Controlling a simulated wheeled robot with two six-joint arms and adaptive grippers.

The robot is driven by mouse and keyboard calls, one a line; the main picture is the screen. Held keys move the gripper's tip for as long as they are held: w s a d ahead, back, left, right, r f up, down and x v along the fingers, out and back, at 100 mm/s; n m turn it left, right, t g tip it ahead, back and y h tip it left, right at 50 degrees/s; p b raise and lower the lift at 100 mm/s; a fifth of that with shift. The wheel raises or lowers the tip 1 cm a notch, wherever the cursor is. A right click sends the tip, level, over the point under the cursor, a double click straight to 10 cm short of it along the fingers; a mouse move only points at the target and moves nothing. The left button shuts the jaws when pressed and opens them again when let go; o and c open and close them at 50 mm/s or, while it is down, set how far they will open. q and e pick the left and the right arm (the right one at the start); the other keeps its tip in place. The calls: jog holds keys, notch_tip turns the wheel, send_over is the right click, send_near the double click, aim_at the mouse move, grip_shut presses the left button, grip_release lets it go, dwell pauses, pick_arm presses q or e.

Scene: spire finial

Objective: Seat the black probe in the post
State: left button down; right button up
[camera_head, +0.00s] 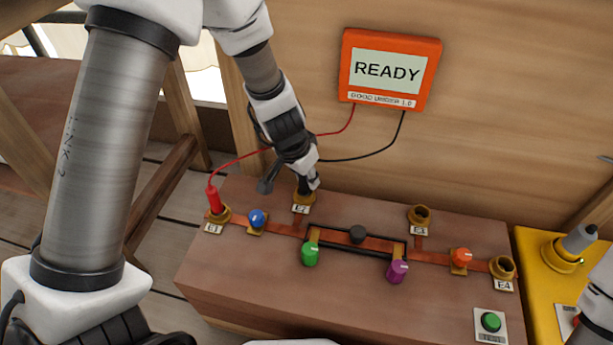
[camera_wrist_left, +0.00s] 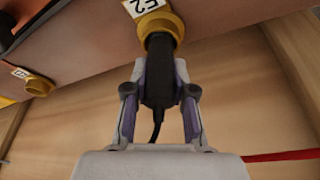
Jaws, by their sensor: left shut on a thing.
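My left gripper (camera_head: 309,180) is shut on the black probe (camera_head: 302,187) above the brass post marked E2 (camera_head: 304,198). In the left wrist view the black probe (camera_wrist_left: 160,78) is between the two fingers, lined up with the brass collar of E2 (camera_wrist_left: 158,25). Its front end meets or enters the collar; the tip is hidden, so I cannot tell how deep it is. A black lead trails from its rear end. The red probe (camera_head: 214,199) stands in the post marked E1 (camera_head: 221,215). My right gripper is not in view.
The orange meter (camera_head: 390,70) on the wooden wall reads READY; red and black leads run from it. Empty posts E3 (camera_head: 420,215) and E4 (camera_head: 503,267) are on the brown block (camera_head: 240,270). Several coloured knobs, a black-framed bar (camera_head: 350,250) and a yellow box (camera_head: 540,290) stand nearby.

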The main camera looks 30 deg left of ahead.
pick_arm(q)
jog(key=c, duration=1)
grip_release()
jog(key=shift+o, duration=0.2)
jog(key=p+v, duration=1)
jog(key=v, duration=0.2)
jog(key=shift+r+p, duration=0.3)
